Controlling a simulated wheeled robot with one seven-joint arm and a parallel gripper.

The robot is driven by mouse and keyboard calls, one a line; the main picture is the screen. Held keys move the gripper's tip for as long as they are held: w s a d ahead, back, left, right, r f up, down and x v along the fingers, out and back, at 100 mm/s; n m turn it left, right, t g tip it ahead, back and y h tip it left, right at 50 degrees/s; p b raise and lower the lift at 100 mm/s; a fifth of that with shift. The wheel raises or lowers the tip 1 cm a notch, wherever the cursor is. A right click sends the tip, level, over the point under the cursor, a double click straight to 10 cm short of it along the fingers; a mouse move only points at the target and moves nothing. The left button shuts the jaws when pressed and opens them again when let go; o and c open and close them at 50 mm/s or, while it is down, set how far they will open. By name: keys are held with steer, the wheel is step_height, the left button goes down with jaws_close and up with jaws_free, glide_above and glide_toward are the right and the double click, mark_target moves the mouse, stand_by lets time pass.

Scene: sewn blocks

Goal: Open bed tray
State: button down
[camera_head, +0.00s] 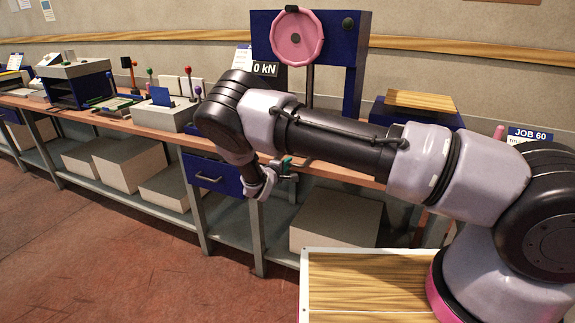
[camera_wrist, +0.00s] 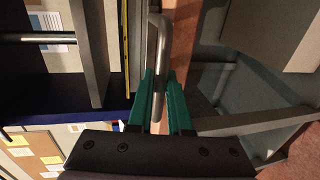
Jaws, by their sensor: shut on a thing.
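My gripper (camera_wrist: 160,85) has green fingers, which are shut on a grey metal bar handle (camera_wrist: 157,50) in the wrist view. In the head view my gripper (camera_head: 287,167) is at the front edge of the bench, below the blue press (camera_head: 346,62) with a pink wheel. The handle sits beside grey panels (camera_wrist: 92,50), probably the bed tray's front, close to the wooden bench edge. My arm hides most of the tray and the press base in the head view, so I cannot tell how far the tray is out.
A blue drawer (camera_head: 212,174) hangs under the bench left of my gripper. Pale boxes (camera_head: 336,222) stand on the lower shelf. A display reading 0 kN (camera_head: 265,69) is on the press. A wood-topped surface (camera_head: 368,280) is at the front right. The floor (camera_head: 110,265) at left is clear.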

steer(key=shift+s+a, duration=0.1)
steer(key=f+v, duration=0.2)
steer(key=v, duration=0.9)
steer(key=s+f+v, duration=0.1)
steer(key=f+v, duration=0.2)
steer(key=v, duration=0.9)
steer(key=shift+s+a, duration=0.15)
steer(key=shift+s, duration=0.15)
steer(key=shift+r, duration=0.1)
steer(key=c, duration=0.8)
jaws_free()
steer(key=shift+c, duration=0.2)
steer(key=v, duration=1)
steer(key=shift+s+a, duration=0.15)
steer(key=shift+s, duration=0.2)
